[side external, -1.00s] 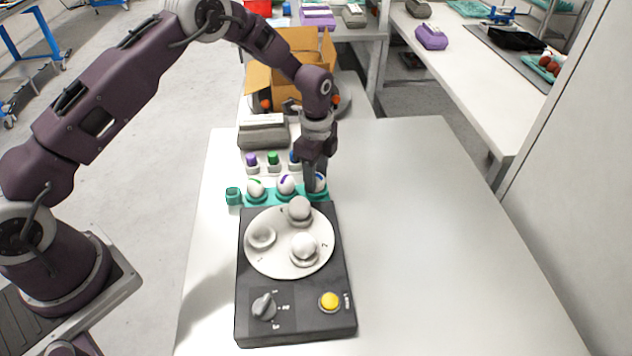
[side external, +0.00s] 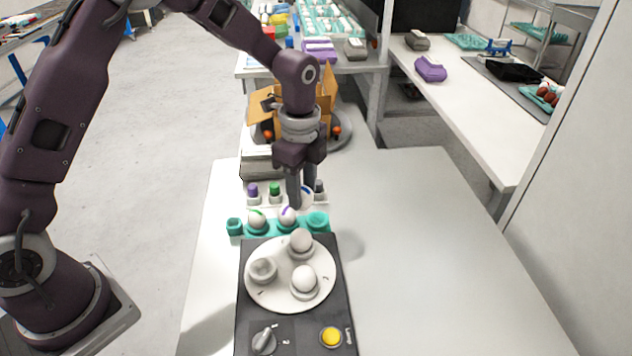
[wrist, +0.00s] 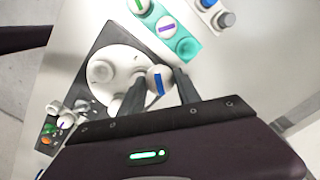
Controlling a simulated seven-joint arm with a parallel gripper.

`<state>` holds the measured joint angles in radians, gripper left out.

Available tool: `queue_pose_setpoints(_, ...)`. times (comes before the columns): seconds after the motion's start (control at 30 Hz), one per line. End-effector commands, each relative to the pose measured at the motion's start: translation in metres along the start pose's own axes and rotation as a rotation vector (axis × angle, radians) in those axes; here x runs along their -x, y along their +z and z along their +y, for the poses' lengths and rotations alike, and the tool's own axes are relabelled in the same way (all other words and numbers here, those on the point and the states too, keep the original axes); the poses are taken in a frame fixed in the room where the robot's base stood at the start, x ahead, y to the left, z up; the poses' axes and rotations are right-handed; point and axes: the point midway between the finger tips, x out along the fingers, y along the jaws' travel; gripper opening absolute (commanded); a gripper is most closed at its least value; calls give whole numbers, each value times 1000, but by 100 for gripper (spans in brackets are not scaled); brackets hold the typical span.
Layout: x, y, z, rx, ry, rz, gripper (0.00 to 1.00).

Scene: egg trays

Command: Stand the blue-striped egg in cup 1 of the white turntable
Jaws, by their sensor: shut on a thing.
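The blue-striped egg (side external: 307,196) is white with a blue band. My gripper (side external: 301,200) is shut on it and holds it above the teal tray (side external: 275,229); the wrist view also shows the egg (wrist: 157,80) between my fingers. The tray's right cup (side external: 318,220) is empty. The white turntable (side external: 285,301) is in front of the tray. Its left cup (side external: 262,270) looks empty. Its front-right cup holds a plain white egg (side external: 304,277), and a greyish egg-like thing (side external: 301,240) stands at the back cup. The cup numbers are too small to read surely.
A green-marked egg (side external: 257,219) and a purple-marked egg (side external: 287,216) stand in the tray. Behind are small holders with a purple cap (side external: 253,190) and a green cap (side external: 275,188). The dark base carries a grey knob (side external: 264,340) and yellow button (side external: 331,337). The table's right side is clear.

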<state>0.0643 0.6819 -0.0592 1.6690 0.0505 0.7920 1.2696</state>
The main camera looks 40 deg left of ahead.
Motion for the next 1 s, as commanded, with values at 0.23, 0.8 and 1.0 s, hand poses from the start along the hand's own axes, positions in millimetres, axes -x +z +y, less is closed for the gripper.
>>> queue_pose_setpoints(0.23,12,6,105,-3,-4,0,25)
queue_pose_setpoints(0.8,-39,12,134,-2,1,-4,25)
queue_pose_setpoints(1.0,-51,12,133,-2,0,-3,25)
